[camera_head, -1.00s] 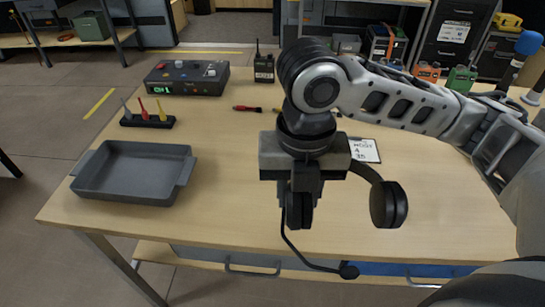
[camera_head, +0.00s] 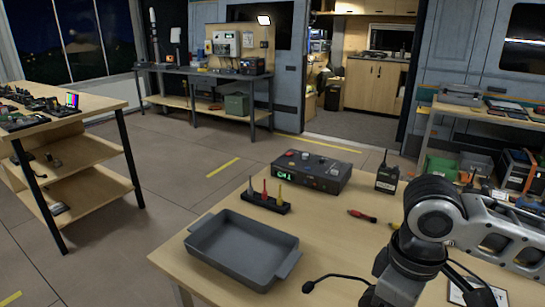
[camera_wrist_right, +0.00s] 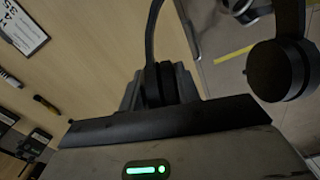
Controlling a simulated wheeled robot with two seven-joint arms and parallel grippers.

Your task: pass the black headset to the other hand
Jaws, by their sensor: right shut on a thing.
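The black headset shows in the right wrist view (camera_wrist_right: 280,70), with one ear cup hanging at the right and its band between the grey fingers. My right gripper (camera_wrist_right: 160,85) is shut on it. In the head view, the headset's microphone boom (camera_head: 308,287) sticks out left of my right wrist, over the table's front part. The right gripper's fingers and most of the headset are cut off by the bottom edge there. My left gripper is in neither view.
On the wooden table (camera_head: 215,210) stand an empty grey tray (camera_head: 283,272), a rack with coloured tools (camera_head: 266,203), a control box (camera_head: 312,170) and a radio (camera_head: 387,177). A red-handled tool (camera_head: 361,215) lies nearby. Another bench (camera_head: 75,118) stands at the left.

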